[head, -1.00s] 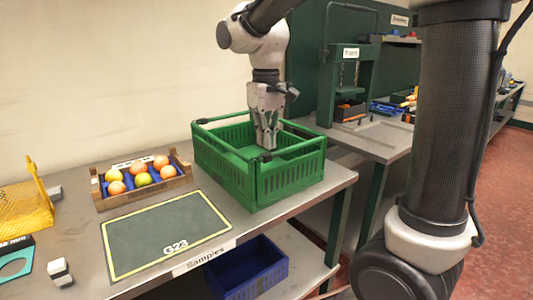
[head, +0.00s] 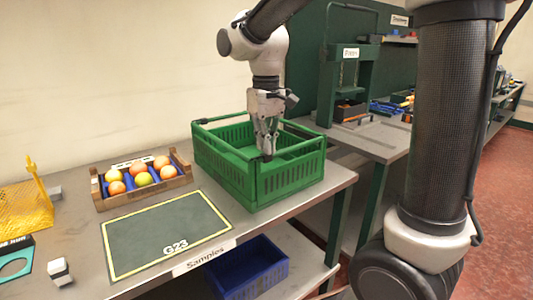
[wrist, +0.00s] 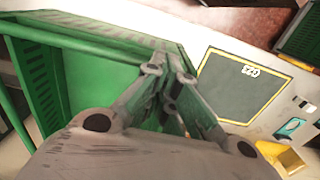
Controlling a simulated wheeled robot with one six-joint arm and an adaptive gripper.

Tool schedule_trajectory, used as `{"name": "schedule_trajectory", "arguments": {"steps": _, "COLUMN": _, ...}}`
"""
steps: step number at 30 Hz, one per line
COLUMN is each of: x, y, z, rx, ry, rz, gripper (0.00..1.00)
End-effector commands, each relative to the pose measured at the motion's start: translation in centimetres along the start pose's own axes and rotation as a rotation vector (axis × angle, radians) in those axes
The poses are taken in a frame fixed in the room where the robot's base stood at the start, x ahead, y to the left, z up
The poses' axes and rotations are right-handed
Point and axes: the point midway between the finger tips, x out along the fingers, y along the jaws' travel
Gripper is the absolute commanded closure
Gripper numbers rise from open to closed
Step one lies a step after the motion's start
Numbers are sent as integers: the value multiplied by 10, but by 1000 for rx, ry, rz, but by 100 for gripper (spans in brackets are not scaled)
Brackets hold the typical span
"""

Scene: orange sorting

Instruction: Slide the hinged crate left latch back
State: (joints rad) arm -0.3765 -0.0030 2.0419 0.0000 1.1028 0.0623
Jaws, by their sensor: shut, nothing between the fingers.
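The green crate (head: 222,166) stands on the grey table, with slatted walls and bars raised along its top edges. My gripper (head: 266,154) points down over the crate's near part, its fingers together with nothing between them. The dark fingertips are close to the near wall's top edge; I cannot tell whether they touch it. In the wrist view, my gripper's fingers (wrist: 168,58) meet over the green crate rim (wrist: 120,43). The left latch cannot be made out clearly; the fingers cover part of that edge.
A wooden box (head: 178,184) of orange and yellow-green fruit stands left of the crate. The dark G23 mat (head: 160,230) lies flat in front. A yellow mesh basket (head: 24,208) is at far left. A blue bin (head: 262,282) sits on the shelf below.

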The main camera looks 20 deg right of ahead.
Motion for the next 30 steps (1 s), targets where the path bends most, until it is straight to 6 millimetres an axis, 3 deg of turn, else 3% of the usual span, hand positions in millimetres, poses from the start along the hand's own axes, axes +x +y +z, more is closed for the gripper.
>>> {"name": "schedule_trajectory", "arguments": {"steps": 30, "x": 9, "y": 6, "z": 0, "rx": 0, "ry": -2, "rz": 0, "gripper": 100}}
